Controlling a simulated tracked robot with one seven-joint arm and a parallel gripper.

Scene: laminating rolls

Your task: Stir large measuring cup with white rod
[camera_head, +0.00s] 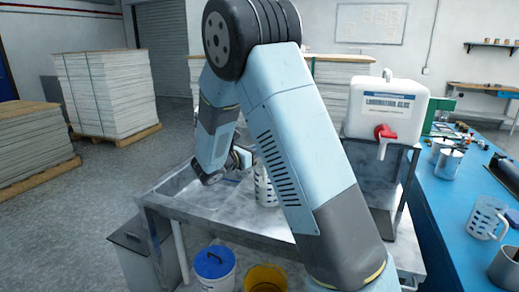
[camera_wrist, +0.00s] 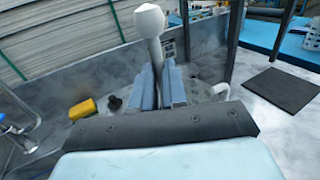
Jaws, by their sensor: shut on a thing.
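My gripper (camera_wrist: 161,84) is shut on a white rod (camera_wrist: 152,32). In the wrist view the rod's rounded, wider end rises above the blue-grey fingers. In the head view my arm hides most of the gripper and the rod. A white measuring cup with dark markings (camera_head: 265,190) stands on the metal table, partly hidden behind my arm and close to my wrist. I cannot tell whether the rod's lower end is inside it. A second marked cup (camera_head: 487,217) stands on the blue table at the right.
A white glue container with a red tap (camera_head: 386,110) stands on a metal stand right of my arm. A blue-lidded bucket (camera_head: 214,264) and a yellow bucket (camera_head: 265,278) are below the metal table (camera_head: 175,205). A dark mat (camera_wrist: 280,88) and yellow object (camera_wrist: 82,110) show in the wrist view.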

